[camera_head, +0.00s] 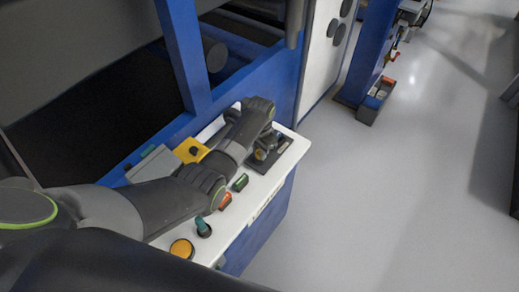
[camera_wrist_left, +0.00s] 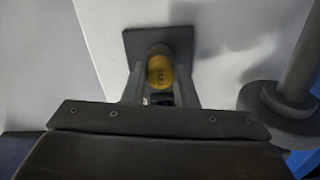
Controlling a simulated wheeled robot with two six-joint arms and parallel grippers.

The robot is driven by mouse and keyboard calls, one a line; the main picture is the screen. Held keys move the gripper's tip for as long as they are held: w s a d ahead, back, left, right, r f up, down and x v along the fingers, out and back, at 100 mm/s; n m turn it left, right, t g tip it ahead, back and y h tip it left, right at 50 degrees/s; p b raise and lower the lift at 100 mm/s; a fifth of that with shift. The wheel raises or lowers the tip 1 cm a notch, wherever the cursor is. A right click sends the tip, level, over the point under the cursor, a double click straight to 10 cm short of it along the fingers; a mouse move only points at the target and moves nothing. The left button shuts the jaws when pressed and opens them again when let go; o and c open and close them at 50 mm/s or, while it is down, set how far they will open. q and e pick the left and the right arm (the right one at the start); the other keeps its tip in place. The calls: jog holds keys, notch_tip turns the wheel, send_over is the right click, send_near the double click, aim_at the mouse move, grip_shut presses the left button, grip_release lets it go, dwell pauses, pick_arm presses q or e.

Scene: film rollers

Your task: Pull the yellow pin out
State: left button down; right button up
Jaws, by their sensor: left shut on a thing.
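The yellow pin (camera_wrist_left: 160,72) has a round yellow end with small dark lettering. In the left wrist view it sits over a dark square plate (camera_wrist_left: 183,38), between the two fingers of my left gripper (camera_wrist_left: 161,90). The fingers are shut on the pin, one on each side. In the head view my left gripper (camera_head: 265,140) is over the far right end of the white panel, at the dark plate (camera_head: 257,167). A bit of the yellow pin (camera_head: 260,155) shows beside the gripper. The pin's lower part is hidden. My right gripper is not in view.
The white panel (camera_head: 234,216) carries green (camera_head: 240,183) and red (camera_head: 225,201) buttons, a teal-topped knob (camera_head: 203,227), a big orange button (camera_head: 182,248) and a yellow box (camera_head: 191,151). A grey post (camera_wrist_left: 300,60) stands right in the wrist view. Open floor lies right.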

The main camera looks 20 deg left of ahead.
pick_arm(q)
jog(key=c, duration=1.1)
grip_release()
jog(key=shift+c, duration=0.2)
jog(key=shift+r, duration=0.6)
notch_tip(320, 180, up, 16)
jog(key=p, duration=0.1)
jog(key=shift+s+d+r+p, duration=0.15)
jog(key=shift+d+p, duration=0.05)
jog(key=shift+p, duration=0.2)
